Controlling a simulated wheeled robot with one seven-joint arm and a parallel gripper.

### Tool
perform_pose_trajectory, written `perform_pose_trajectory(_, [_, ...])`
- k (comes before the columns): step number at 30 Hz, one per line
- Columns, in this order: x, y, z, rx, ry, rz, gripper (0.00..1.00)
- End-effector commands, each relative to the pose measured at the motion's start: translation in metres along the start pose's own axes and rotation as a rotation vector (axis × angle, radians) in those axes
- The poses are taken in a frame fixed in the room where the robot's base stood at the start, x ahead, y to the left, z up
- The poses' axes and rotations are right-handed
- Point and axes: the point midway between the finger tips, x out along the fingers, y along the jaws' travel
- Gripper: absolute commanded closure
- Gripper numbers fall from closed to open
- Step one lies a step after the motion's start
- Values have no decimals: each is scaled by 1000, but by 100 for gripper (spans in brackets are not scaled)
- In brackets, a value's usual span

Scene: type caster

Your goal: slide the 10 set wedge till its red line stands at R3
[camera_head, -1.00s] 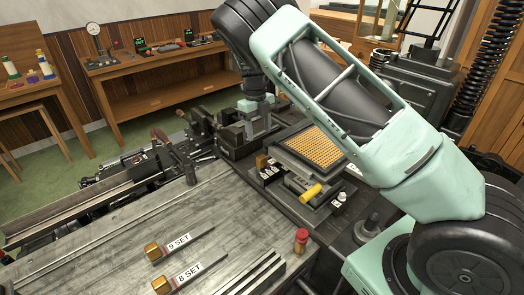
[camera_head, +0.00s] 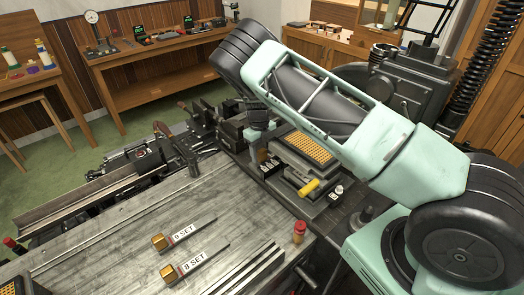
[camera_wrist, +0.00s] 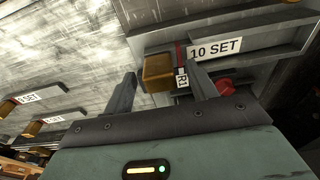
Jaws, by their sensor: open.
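The 10 set wedge shows in the wrist view as a brass block (camera_wrist: 158,73) beside a white label, "10 SET" (camera_wrist: 214,49). A red line (camera_wrist: 180,51) shows between block and label. Below it is a small white tag (camera_wrist: 182,79) whose marking I cannot read surely. My gripper (camera_wrist: 160,71) is open, with one finger on each side of the brass block and a gap at both. I cannot tell its height over the block. In the head view my gripper (camera_head: 258,138) is mostly hidden by my arm, and the 10 set wedge cannot be made out.
Two other labelled wedges, with brass ends (camera_head: 160,242) and (camera_head: 170,272), lie on the grey metal table (camera_head: 110,235). A red knob (camera_wrist: 225,87) sits close to the right finger.

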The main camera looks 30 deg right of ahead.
Motion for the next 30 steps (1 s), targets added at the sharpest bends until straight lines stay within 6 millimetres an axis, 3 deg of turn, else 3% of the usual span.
perform_pose_trajectory(2, [0, 0, 0, 0, 0, 0, 43])
perform_pose_trajectory(8, [0, 0, 0, 0, 0, 0, 98])
perform_pose_trajectory(9, [0, 0, 0, 0, 0, 0, 100])
perform_pose_trajectory(10, [0, 0, 0, 0, 0, 0, 77])
perform_pose_trajectory(12, [0, 0, 0, 0, 0, 0, 96])
perform_pose_trajectory(30, [-1, 20, 0, -1, -1, 0, 96])
